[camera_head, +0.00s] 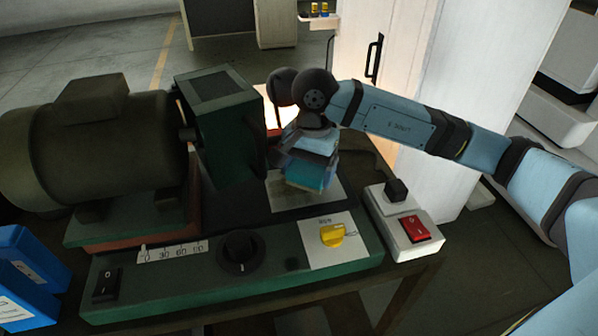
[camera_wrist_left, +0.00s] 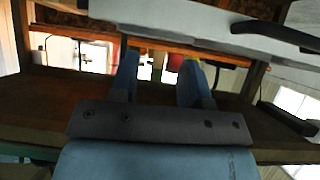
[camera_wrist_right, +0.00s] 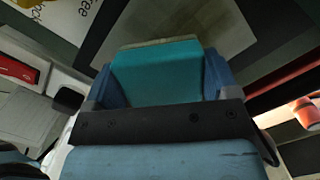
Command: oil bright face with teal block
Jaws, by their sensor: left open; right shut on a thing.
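The teal block (camera_head: 308,176) is held in my right gripper (camera_head: 312,160), whose fingers are shut on its sides. In the right wrist view the teal block (camera_wrist_right: 158,75) fills the space between the fingers, with a thin tan layer along its far edge. The block is over a pale grey rectangular face (camera_head: 284,202) on the machine bench, partly hiding it. That face also shows beyond the block in the right wrist view (camera_wrist_right: 215,28). I cannot tell whether they touch. My left gripper (camera_wrist_left: 161,66) is open and empty, outside the head view.
A large motor (camera_head: 95,150) and dark green gearbox housing (camera_head: 225,130) stand left of the block. In front is a green control panel (camera_head: 195,280) with a black knob and yellow switch (camera_head: 331,235). A white box with a red switch (camera_head: 415,229) sits right. Blue boxes (camera_head: 28,275) stand far left.

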